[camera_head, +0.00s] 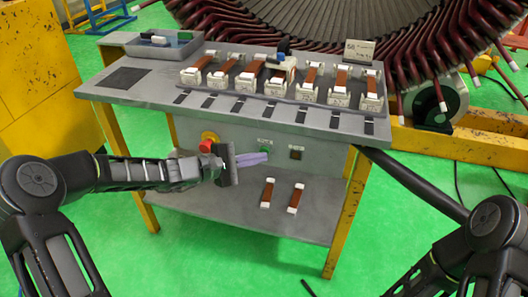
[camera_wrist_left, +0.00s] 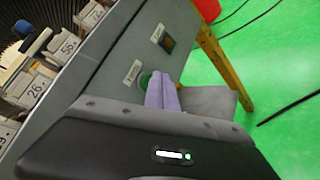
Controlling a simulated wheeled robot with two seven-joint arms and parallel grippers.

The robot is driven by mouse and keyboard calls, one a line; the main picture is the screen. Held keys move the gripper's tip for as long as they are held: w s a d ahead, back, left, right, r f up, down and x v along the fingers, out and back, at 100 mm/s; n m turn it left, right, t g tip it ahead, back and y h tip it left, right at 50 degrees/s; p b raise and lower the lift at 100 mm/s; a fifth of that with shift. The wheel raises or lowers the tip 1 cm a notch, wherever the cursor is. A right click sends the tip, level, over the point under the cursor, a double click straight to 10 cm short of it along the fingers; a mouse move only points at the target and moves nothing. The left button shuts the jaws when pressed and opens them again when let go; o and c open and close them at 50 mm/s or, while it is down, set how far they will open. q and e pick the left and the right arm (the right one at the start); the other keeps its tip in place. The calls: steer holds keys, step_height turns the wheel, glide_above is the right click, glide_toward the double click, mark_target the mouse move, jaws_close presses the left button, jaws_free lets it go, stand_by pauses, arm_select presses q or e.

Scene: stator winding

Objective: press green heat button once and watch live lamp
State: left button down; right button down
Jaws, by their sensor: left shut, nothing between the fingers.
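The green button (camera_head: 267,149) is on the grey front panel of the workbench, under a small white label. My left gripper (camera_head: 264,158) is shut and empty, its purple fingers pointing at the button from the left. In the left wrist view the green button (camera_wrist_left: 145,79) is partly hidden behind the fingertips (camera_wrist_left: 161,78); I cannot tell whether they touch it. The lamp (camera_head: 296,153) is a small dark square to the right of the button. It also shows in the left wrist view (camera_wrist_left: 167,43), dark with no clear glow. My right gripper is not in view.
A red stop knob (camera_head: 206,145) on a yellow base is close to my left wrist. Several numbered holders with copper-coloured bars (camera_head: 250,71) stand on the bench top. Two similar bars (camera_head: 267,193) lie on the lower shelf. A large stator (camera_head: 340,25) stands behind.

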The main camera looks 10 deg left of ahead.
arm_select(q)
steer(key=shift+w, duration=0.25)
steer(key=shift+s, duration=0.1)
stand_by(0.4)
steer(key=shift+s+b, duration=0.4)
steer(key=shift+s, duration=0.3)
steer(key=s+b, duration=0.1)
steer(key=s, duration=0.4)
steer(key=shift+a, duration=0.2)
stand_by(0.7)
